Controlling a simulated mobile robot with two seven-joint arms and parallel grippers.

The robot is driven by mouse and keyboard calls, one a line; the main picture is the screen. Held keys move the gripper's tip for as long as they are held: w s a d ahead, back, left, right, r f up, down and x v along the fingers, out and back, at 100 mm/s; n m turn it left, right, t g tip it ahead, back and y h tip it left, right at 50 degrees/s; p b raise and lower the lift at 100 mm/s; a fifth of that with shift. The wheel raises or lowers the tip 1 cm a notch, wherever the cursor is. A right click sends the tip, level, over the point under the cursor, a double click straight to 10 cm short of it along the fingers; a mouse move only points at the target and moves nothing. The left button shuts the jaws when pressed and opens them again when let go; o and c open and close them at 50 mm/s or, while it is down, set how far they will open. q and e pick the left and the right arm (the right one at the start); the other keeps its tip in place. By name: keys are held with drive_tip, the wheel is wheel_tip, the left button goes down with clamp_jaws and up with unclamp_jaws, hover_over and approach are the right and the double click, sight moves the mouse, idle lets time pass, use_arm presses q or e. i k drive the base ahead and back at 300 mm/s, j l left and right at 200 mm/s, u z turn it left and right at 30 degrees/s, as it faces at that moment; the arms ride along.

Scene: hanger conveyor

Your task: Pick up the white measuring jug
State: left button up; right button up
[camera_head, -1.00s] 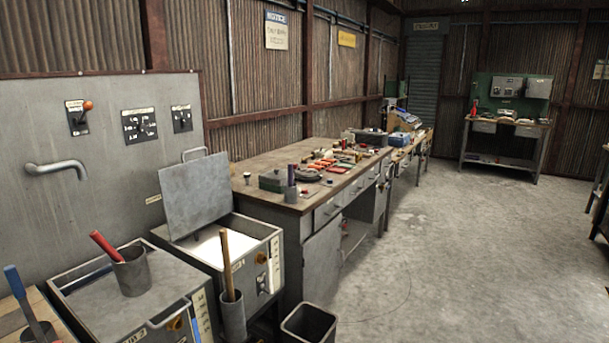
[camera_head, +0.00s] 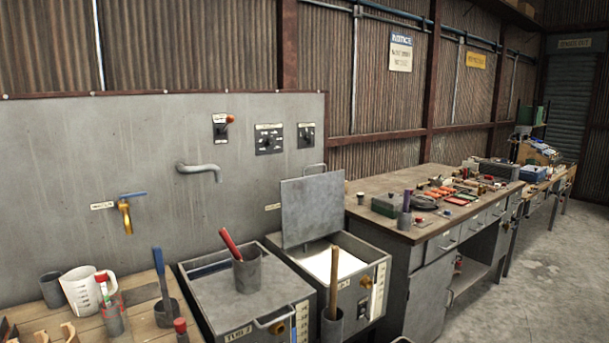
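The white measuring jug (camera_head: 82,289) stands upright on a slatted wooden bench (camera_head: 142,325) at the lower left of the head view. It has dark markings on its side and a handle on its right. A grey cup (camera_head: 51,289) stands just left of it, and a grey cylindrical holder (camera_head: 113,318) stands in front of its right side, partly covering the handle area. Neither of my grippers shows in the view.
Right of the jug, a grey cup (camera_head: 168,313) holds a blue-handled tool. A closed metal tub (camera_head: 215,300) and an open-lidded tub (camera_head: 375,262) follow. A brass tap (camera_head: 125,215) is on the wall panel. Open floor (camera_head: 540,270) lies at the right.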

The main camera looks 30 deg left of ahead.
sight(79, 284)
drive_tip(key=l+u, duration=0.4)
drive_tip(key=i+l+u, duration=0.1)
drive_tip(key=l+u, duration=0.15)
drive_tip(key=u, duration=0.2)
drive_tip(key=l+u, duration=0.4)
drive_tip(key=u, duration=1.35)
drive_tip(key=i+u, duration=0.3)
drive_tip(key=i, duration=0.35)
drive_tip(key=i+u, duration=0.3)
drive_tip(key=i, duration=0.35)
drive_tip(key=k+j, duration=0.1)
drive_tip(key=j, duration=0.4)
